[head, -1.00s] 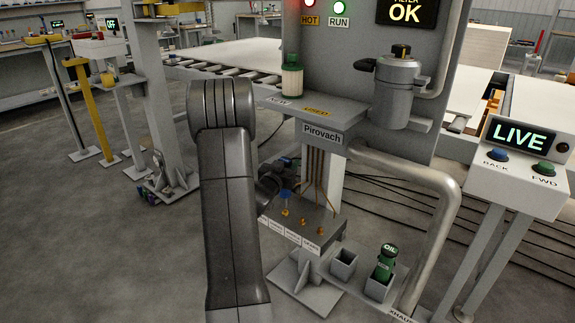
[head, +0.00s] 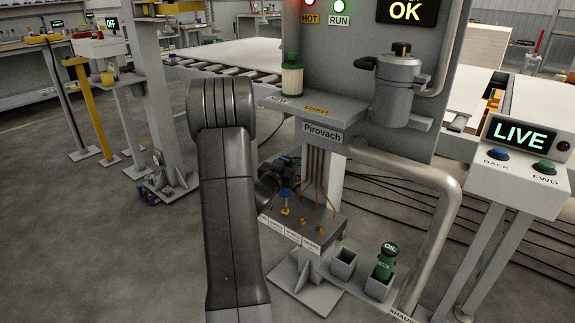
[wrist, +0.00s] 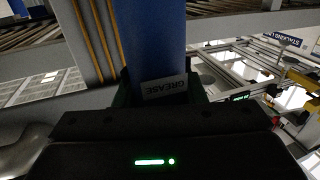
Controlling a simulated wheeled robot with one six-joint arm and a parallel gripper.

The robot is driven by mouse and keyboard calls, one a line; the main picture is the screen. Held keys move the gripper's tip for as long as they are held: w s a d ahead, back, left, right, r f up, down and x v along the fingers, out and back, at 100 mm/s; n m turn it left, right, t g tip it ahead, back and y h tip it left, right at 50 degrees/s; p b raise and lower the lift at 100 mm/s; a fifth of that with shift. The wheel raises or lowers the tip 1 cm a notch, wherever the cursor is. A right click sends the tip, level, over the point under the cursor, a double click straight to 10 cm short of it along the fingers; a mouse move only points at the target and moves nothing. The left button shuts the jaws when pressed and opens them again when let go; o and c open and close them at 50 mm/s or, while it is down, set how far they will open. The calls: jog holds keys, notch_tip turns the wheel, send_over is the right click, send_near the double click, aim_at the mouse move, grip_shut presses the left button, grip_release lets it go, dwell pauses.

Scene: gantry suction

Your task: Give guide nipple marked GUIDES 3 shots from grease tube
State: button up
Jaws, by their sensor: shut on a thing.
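The blue grease tube (wrist: 150,35) fills the upper middle of the wrist view, with a white GREASE label. My gripper (wrist: 160,92) is shut on it. In the head view the tube (head: 287,191) shows as a small blue piece beyond my arm, above the left end of the nipple block (head: 330,224). My gripper (head: 284,180) is partly hidden by my arm there. Several brass nipples stand on the block, one (head: 303,221) near its middle. Tip contact is unclear.
A green OIL bottle (head: 386,262) stands in a square holder, beside an empty holder (head: 343,264). A thick grey pipe (head: 445,215) curves down at the right. The Pirovach shelf (head: 320,107) overhangs the block, with thin brass pipes (head: 318,170) below it.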

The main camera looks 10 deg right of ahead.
jog(key=shift+r, duration=0.15)
dwell(0.3)
notch_tip(320, 180, up, 5)
jog(key=p, duration=0.3)
dwell(0.5)
